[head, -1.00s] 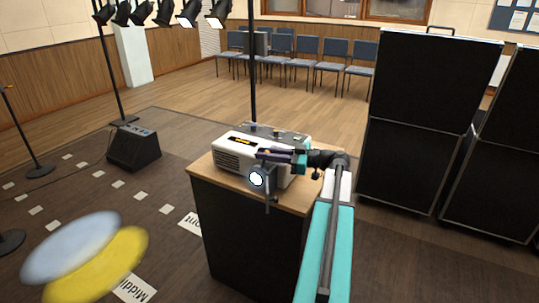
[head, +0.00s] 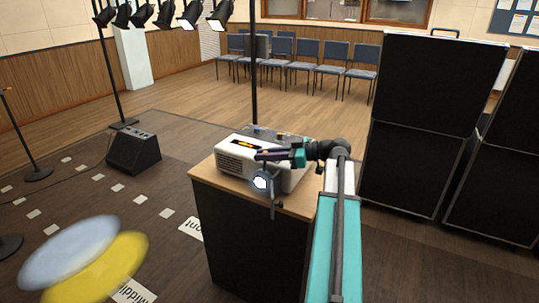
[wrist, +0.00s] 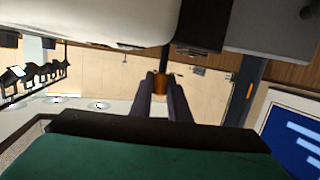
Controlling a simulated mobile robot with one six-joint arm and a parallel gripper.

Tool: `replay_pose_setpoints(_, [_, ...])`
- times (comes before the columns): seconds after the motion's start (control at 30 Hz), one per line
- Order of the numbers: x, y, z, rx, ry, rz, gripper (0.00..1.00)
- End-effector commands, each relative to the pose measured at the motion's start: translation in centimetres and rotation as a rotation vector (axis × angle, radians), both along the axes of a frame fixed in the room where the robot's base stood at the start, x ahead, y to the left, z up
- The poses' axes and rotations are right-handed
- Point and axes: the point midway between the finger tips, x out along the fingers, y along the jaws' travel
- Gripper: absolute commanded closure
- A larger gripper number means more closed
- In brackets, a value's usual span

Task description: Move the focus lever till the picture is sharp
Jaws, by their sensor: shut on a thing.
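The white projector (head: 236,158) stands on a wood-topped black cabinet (head: 245,225) in the head view. A bright round lens (head: 261,183) shows at its front. My gripper (head: 262,155) reaches in from the right, its dark fingers lying across the front of the projector. In the wrist view, the two fingers (wrist: 160,78) are shut on a small orange-brown piece, seemingly the focus lever (wrist: 161,84). Most of the lever is hidden by the fingers. A blue picture with pale bars (wrist: 290,135) is partly in the wrist view; I cannot tell how sharp it is.
Tall black cases (head: 420,120) stand close on the right. A black floor box (head: 133,148) and thin stands are on the left. Pale blue (head: 70,248) and yellow (head: 105,265) patches show at lower left. Chairs (head: 315,60) line the back, with open floor before them.

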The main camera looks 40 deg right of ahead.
Motion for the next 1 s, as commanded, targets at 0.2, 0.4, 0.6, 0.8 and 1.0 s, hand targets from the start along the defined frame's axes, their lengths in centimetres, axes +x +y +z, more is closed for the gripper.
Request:
replay_pose_setpoints(0.2, [0.4,0.0,0.2,-0.001,-0.004,-0.006,0.81])
replay_pose_setpoints(0.4, [0.5,0.4,0.1,-0.001,-0.003,0.002,0.65])
replay_pose_setpoints(0.6, [0.5,0.6,0.1,-0.001,-0.002,0.005,0.65])
replay_pose_setpoints(0.8, [-0.1,0.1,0.2,-0.001,-0.002,0.004,0.65])
replay_pose_setpoints(1.0, [-1.7,-1.2,0.7,-0.002,-0.003,0.004,0.65])
